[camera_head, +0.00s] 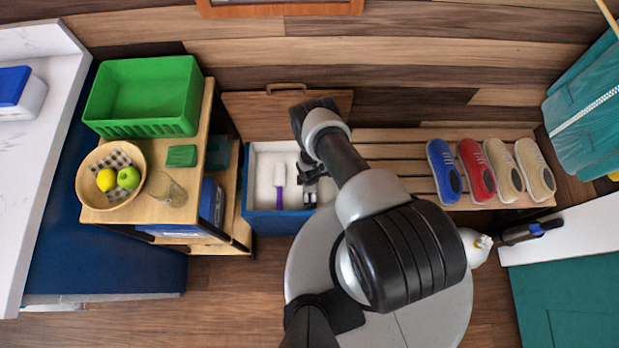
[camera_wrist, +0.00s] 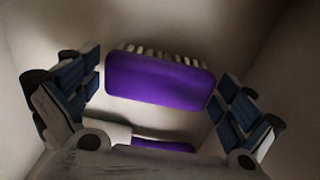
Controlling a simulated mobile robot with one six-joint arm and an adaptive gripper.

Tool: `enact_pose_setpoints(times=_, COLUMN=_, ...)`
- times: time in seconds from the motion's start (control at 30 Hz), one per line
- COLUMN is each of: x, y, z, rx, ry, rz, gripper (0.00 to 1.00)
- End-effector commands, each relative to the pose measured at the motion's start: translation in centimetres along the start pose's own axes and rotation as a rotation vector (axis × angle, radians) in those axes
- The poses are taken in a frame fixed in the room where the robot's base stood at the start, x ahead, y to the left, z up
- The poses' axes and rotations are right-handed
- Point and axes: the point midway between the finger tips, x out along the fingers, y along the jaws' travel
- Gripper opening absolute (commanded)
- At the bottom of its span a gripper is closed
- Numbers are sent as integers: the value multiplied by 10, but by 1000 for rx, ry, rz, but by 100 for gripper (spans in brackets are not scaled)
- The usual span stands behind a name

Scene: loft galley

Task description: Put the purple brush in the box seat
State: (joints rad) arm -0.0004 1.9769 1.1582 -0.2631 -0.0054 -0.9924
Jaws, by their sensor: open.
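The box seat (camera_head: 275,223) is blue, with a pale inside, and stands open with its wooden lid (camera_head: 250,112) raised at the back. My gripper (camera_head: 309,190) is inside its right part. In the wrist view my gripper (camera_wrist: 160,103) is open, one finger at each side of the purple brush (camera_wrist: 160,82). The brush is a purple block with pale bristles along its far edge, within the pale walls. I cannot tell whether a finger touches it. In the head view my gripper hides the brush.
A white item with a purple handle (camera_head: 279,196) lies in the box, left of my gripper. Left is a shelf cart with a green bin (camera_head: 145,97) and a fruit bowl (camera_head: 92,199). Right is a slatted bench with several shoes (camera_head: 476,170).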

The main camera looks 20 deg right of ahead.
Motion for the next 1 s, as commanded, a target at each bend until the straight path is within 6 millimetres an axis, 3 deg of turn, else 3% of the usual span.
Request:
enact_pose_setpoints(times=0.17, x=-5, y=0, z=0, rx=-2, ry=2, rz=0, gripper=100)
enact_pose_setpoints(times=0.8, x=-105, y=0, z=0, rx=1, ry=4, rz=-2, gripper=100)
enact_pose_setpoints(times=1.0, x=-122, y=0, z=0, rx=-1, ry=4, rz=-3, gripper=100)
